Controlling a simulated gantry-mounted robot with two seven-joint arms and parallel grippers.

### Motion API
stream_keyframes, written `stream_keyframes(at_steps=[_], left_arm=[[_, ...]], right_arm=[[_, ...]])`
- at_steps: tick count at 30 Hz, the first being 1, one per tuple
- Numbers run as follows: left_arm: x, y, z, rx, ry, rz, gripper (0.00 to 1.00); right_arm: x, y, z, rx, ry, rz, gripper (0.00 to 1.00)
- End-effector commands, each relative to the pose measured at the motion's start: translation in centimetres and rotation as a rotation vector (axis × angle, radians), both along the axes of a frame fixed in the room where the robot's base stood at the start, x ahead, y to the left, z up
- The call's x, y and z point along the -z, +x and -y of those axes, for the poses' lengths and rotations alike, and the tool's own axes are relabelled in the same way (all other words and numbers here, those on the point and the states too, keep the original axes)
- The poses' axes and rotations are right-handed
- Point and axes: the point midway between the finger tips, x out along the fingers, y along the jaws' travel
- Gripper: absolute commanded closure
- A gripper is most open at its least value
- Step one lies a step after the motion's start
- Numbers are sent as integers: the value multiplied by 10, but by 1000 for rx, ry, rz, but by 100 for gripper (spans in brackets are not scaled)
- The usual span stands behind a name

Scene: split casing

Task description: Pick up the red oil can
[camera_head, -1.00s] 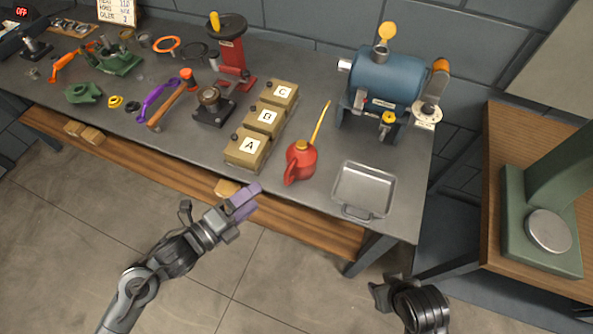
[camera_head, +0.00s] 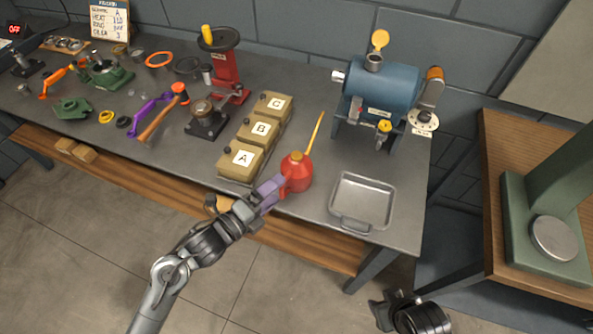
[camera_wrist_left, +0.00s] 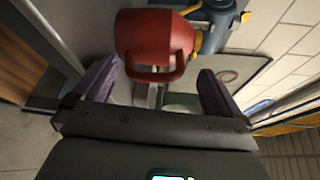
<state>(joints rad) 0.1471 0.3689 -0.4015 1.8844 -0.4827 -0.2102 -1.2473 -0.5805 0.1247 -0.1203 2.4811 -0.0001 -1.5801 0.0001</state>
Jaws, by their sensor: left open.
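The red oil can (camera_head: 297,172) stands upright near the front edge of the bench, with its thin yellow spout (camera_head: 315,133) pointing up. My left gripper (camera_head: 272,191) is open, its purple fingers at the can's front-left side by the handle. In the left wrist view the can's red body (camera_wrist_left: 155,32) and its loop handle (camera_wrist_left: 155,72) lie ahead of my open left gripper (camera_wrist_left: 157,92), between the lines of the two fingers. The fingers do not appear closed on it. My right gripper (camera_head: 385,308) is low, off the bench's front; its jaws are unclear.
Boxes marked A (camera_head: 240,160), B (camera_head: 259,130) and C (camera_head: 273,106) stand left of the can. A grey metal tray (camera_head: 362,229) lies to its right. A blue machine (camera_head: 385,85) stands behind. A hammer (camera_head: 165,112) and several tools lie farther left.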

Motion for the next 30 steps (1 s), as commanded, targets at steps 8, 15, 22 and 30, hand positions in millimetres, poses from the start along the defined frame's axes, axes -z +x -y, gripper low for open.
stream_keyframes(at_steps=[8,15,22,30], left_arm=[[3,14,16,0,1,-1,1],[3,14,16,0,1,0,5],[2,14,16,0,1,1,40],[0,14,16,0,-2,5,53]], right_arm=[[3,0,0,1,0,0,57],[3,0,-1,4,6,0,57],[3,0,-2,6,8,0,57],[3,0,-2,6,8,0,57]])
